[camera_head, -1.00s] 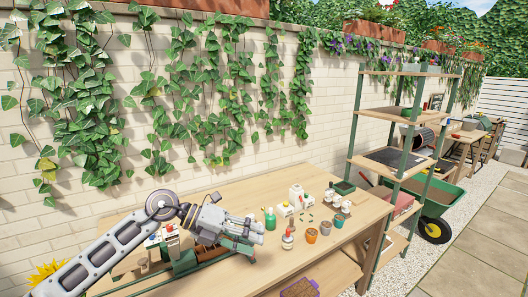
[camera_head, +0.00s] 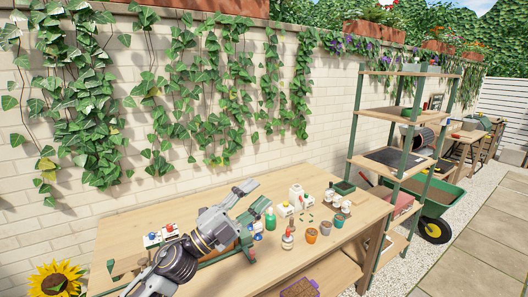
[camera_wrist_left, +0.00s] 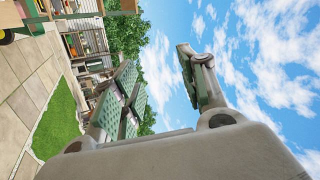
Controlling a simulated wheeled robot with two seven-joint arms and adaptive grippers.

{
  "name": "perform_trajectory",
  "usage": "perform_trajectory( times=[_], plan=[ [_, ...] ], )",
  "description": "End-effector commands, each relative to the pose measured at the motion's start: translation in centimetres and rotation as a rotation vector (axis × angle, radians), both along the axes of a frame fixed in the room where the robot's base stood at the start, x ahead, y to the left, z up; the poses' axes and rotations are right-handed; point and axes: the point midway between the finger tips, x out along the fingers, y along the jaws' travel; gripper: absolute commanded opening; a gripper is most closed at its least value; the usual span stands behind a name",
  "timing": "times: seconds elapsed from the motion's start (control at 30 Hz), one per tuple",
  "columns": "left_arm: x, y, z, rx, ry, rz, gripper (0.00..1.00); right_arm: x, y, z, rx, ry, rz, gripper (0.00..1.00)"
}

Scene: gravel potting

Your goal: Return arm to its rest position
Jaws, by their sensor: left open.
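My left arm reaches in from the bottom left of the head view. Its gripper (camera_head: 252,197) is raised over the wooden workbench (camera_head: 238,277), with its fingers apart. In the left wrist view the open gripper (camera_wrist_left: 157,64) has its green-padded fingers spread wide, with only sky and trees between them. Nothing is held. The gripper and forearm hide part of the bench top behind them. My right gripper is not seen.
A shelf rack (camera_head: 361,125) stands beyond. An ivy-covered brick wall (camera_head: 150,115) runs behind. A sunflower (camera_head: 54,280) is at lower left.

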Motion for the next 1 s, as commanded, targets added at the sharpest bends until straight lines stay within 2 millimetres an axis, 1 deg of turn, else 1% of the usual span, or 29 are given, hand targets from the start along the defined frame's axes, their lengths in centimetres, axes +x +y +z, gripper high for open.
perform_trajectory(
  times=[0.17,0.27,0.37,0.47,0.57,0.77,0.8,0.87,1.0],
  plan=[
    [1.5,2.7,-0.8,-0.138,0.125,0.125,0.42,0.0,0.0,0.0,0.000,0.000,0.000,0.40],
    [2.3,4.4,-1.8,-0.205,0.201,0.197,0.42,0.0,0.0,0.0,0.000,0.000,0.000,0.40],
    [2.9,6.1,-3.0,-0.266,0.282,0.270,0.42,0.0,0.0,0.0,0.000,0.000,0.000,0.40],
    [3.4,7.9,-4.8,-0.319,0.370,0.342,0.42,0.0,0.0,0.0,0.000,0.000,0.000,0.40],
    [3.7,9.6,-6.7,-0.368,0.460,0.414,0.42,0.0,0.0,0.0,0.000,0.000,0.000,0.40],
    [3.5,12.9,-11.5,-0.442,0.656,0.556,0.42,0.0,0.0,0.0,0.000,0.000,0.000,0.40],
    [3.3,13.5,-12.6,-0.454,0.699,0.584,0.42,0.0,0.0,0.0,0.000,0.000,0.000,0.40],
    [3.0,14.4,-14.2,-0.469,0.760,0.624,0.42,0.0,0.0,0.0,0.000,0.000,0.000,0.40],
    [1.6,16.2,-18.3,-0.496,0.913,0.717,0.42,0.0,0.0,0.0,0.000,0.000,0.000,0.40]
  ],
)
